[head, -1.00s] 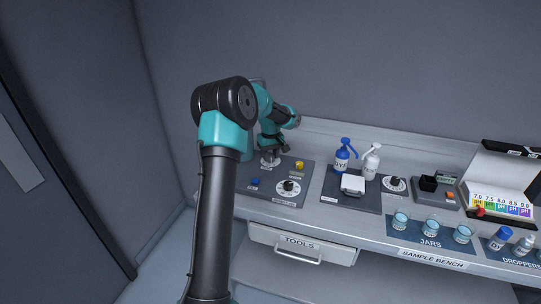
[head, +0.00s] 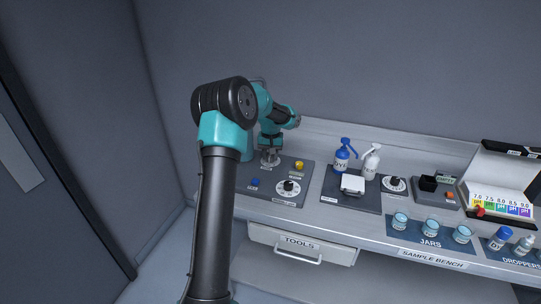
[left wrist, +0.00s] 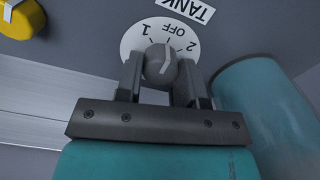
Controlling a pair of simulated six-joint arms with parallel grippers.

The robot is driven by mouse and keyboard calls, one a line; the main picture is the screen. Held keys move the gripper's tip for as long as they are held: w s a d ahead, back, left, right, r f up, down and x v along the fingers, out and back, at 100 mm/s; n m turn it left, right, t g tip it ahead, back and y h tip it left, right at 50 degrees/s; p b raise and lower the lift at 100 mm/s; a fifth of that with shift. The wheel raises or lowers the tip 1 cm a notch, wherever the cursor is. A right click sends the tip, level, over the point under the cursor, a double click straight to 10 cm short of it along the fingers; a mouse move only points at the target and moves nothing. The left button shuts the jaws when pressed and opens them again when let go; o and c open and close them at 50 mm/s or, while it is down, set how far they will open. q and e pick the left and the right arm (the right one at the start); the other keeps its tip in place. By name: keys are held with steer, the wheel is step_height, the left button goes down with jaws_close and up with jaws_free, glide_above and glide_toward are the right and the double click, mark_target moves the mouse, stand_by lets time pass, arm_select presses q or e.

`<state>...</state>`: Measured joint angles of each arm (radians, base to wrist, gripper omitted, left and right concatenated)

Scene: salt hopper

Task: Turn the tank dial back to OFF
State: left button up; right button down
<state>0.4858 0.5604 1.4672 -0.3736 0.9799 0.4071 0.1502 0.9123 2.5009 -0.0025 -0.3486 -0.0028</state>
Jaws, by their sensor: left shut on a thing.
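The tank dial (left wrist: 160,64) is a grey knob on a white round plate marked 1, OFF and 2, beside a TANK label (left wrist: 188,8). My left gripper (head: 270,162) is down at the dial at the back of the left grey panel. In the left wrist view its two dark fingers (left wrist: 160,80) are shut on the knob, one on each side. The light line on the knob points roughly up toward the OFF mark; its exact alignment is hard to tell. In the head view the gripper mostly hides the dial. My right gripper is not in view.
The panel (head: 258,198) also holds a yellow knob (head: 299,165), a blue button (head: 255,183) and another dial (head: 289,188). To the right stand a blue bottle (head: 342,160) and a white bottle (head: 371,165). My left arm crosses in front of the bench's left end.

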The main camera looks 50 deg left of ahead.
arm_select(q)
steer(key=o, duration=0.9)
step_height(320, 180, up, 18)
steer(key=shift+f, duration=0.25)
stand_by(0.5)
